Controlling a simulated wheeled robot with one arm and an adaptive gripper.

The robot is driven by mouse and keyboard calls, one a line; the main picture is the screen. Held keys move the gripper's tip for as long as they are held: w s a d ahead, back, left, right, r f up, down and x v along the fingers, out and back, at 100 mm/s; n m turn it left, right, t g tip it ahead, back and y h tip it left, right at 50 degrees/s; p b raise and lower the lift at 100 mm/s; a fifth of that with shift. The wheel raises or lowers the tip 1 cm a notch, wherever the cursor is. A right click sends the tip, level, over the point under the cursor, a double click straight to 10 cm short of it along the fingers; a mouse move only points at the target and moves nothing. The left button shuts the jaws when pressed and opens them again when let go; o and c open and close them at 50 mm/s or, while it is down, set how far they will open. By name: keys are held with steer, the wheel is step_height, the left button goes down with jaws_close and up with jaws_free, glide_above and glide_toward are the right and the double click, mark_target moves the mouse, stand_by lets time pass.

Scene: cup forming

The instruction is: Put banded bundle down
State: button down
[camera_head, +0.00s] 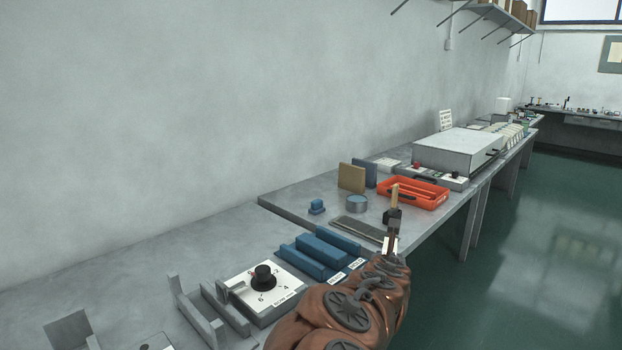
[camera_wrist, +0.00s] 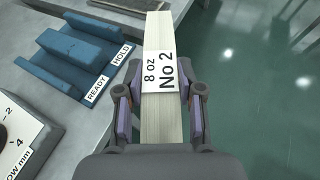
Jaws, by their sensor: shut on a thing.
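The banded bundle (camera_wrist: 165,125) is a pale stack of thin sheets. A white band around it reads "8 oz No 2". My gripper (camera_wrist: 161,90) is shut on the bundle, with one finger at each side of the band. In the head view my gripper (camera_head: 393,219) is at the bench's front edge, and the tan end of the bundle (camera_head: 395,194) sticks up above it. In the wrist view, a blue rack (camera_wrist: 72,48) labelled READY and HOLD lies left of the bundle, apart from it. The blue rack (camera_head: 318,250) also shows in the head view.
A dial box (camera_head: 262,290) stands left of the rack. Green floor (camera_head: 500,270) lies right of the bench.

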step_height(320, 180, up, 12)
steer(key=p, duration=1)
steer(key=shift+p, duration=0.35)
steer(key=shift+a, duration=0.1)
